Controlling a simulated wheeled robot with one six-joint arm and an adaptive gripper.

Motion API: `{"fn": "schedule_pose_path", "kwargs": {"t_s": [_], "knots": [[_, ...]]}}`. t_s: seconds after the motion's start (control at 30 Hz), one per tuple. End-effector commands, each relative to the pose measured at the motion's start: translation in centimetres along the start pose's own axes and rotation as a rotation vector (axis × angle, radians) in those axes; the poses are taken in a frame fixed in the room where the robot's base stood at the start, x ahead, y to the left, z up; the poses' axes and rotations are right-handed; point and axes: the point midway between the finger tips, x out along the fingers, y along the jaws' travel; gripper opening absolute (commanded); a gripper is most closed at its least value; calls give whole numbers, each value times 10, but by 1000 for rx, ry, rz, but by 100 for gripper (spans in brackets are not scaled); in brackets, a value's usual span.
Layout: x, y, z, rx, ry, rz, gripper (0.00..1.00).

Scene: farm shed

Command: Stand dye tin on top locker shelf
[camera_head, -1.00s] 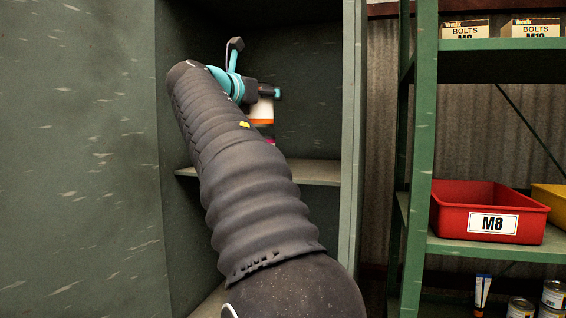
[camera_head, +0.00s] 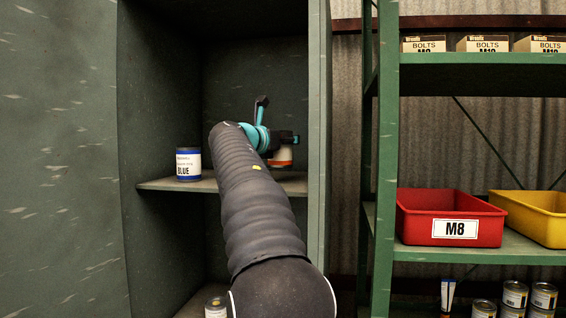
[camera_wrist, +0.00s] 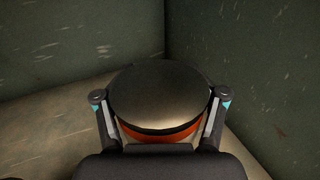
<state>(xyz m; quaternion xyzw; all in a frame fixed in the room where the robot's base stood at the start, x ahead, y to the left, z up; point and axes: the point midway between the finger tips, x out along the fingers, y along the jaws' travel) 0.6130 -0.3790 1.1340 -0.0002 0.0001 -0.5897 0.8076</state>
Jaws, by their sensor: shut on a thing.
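A tin with a white label and an orange-red band (camera_head: 282,156) is held upright inside the open locker, above or on the upper shelf (camera_head: 158,184). My gripper (camera_head: 277,146) is shut on it. In the wrist view, its round metal lid (camera_wrist: 160,92) fills the middle, with one finger on each side. I cannot tell whether its base touches the shelf. A tin labelled BLUE (camera_head: 188,165) stands on the same shelf, to the left. My arm hides the middle of the shelf.
Another tin (camera_head: 215,308) is partly visible low in the locker. The locker's right wall (camera_head: 318,120) is close to my gripper. A green rack (camera_head: 470,252) on the right holds a red M8 bin (camera_head: 415,228), a yellow bin (camera_head: 540,215) and bolt boxes (camera_head: 483,44).

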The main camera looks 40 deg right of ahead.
Motion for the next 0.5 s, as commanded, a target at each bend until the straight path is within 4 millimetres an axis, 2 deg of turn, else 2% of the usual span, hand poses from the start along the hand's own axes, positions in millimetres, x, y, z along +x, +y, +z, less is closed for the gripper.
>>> {"fn": "schedule_pose_path", "kwargs": {"t_s": [0.13,0.33,0.5], "knots": [[0,-1,-9,-1,-2,-1,14],[0,-1,-36,-2,-1,-1,14],[0,-1,-37,1,-3,-1,14]]}}
